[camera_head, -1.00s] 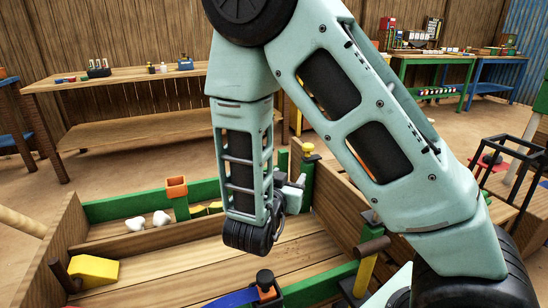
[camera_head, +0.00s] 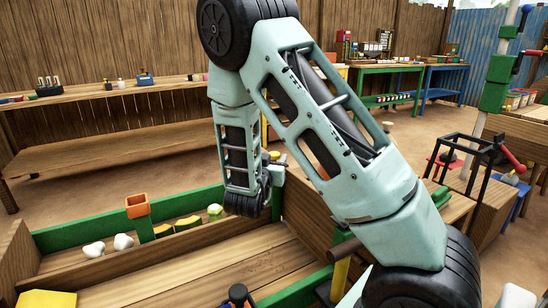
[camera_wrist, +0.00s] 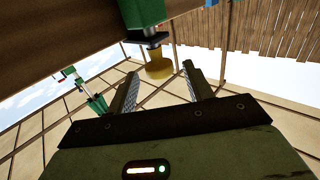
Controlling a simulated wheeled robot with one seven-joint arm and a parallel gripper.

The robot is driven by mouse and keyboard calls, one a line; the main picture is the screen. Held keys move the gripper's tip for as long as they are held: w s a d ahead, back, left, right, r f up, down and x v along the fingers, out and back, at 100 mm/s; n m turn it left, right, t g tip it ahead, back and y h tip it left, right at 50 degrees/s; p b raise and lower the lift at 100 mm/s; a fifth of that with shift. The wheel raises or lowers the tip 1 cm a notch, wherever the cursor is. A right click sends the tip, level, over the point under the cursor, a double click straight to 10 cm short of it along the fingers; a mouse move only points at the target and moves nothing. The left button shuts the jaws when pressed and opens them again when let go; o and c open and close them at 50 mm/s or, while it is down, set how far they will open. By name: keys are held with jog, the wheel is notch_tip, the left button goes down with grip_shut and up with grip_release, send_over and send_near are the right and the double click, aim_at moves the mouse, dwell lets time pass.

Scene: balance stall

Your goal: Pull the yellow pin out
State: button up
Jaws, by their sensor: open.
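The yellow pin shows in the wrist view as a round yellow knob (camera_wrist: 158,66) on a short dark stem under a green block (camera_wrist: 143,14). My gripper (camera_wrist: 160,72) is open. Its two fingers stand apart, one on each side of the knob in the picture, and a gap shows between each finger and the knob. I cannot tell whether the fingertips reach as far as the knob. In the head view a small yellow top (camera_head: 276,157) shows beside my arm at the box's back corner. My arm hides most of the gripper there.
The wooden box has a green back rail (camera_head: 75,233). A black frame (camera_head: 475,155) stands right. Bare ground lies behind the box.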

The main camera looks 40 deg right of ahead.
aim_at(273, 157)
jog(key=shift+x, duration=1.55)
grip_shut()
jog(key=shift+w+r+p, duration=0.1)
jog(key=shift+r+p, duration=1.45)
jog(key=shift+r, duration=0.7)
grip_release()
jog(key=shift+r, duration=0.1)
